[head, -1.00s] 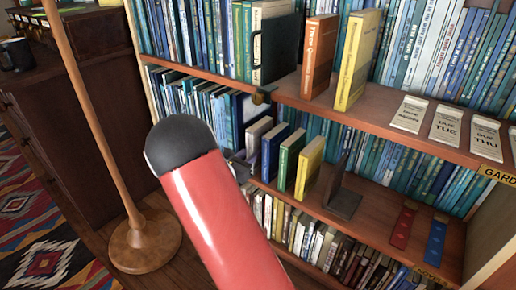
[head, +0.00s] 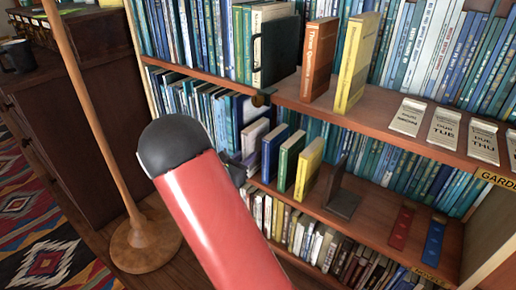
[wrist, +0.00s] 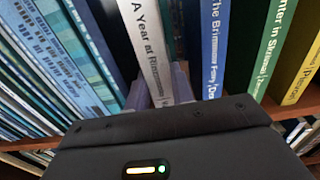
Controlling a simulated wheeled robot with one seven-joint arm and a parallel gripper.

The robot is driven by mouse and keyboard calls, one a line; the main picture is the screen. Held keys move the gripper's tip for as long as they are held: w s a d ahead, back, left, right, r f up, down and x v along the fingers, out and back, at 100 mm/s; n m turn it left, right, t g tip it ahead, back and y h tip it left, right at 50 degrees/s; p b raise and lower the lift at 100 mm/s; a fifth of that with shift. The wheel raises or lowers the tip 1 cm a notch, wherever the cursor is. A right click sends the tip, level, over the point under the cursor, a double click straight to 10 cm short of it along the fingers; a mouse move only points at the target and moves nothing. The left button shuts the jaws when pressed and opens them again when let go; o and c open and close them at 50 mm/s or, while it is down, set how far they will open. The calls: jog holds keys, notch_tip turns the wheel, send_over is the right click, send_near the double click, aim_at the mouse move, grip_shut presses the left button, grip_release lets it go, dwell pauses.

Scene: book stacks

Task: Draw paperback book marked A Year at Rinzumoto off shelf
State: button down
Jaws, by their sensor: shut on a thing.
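The paperback marked A Year at Rinzumoto (wrist: 150,45) has a pale grey-white spine and stands upright in the wrist view. My gripper (wrist: 161,92) is shut on it, one finger on each side of the spine. In the head view the pale book (head: 255,134) is at the left of the middle shelf's short row, its lower part hidden by my arm. A blue book (wrist: 213,45) stands to its right, apart from it, with a green book (wrist: 272,45) and a yellow book (wrist: 305,70) beyond.
Teal and blue books (wrist: 50,50) fill the space left of the held book. A dark bookend (head: 342,195) stands right of the yellow book. A wooden lamp stand (head: 143,240) is at left.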

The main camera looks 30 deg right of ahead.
jog(key=p+v, duration=0.2)
jog(key=v, duration=1.1)
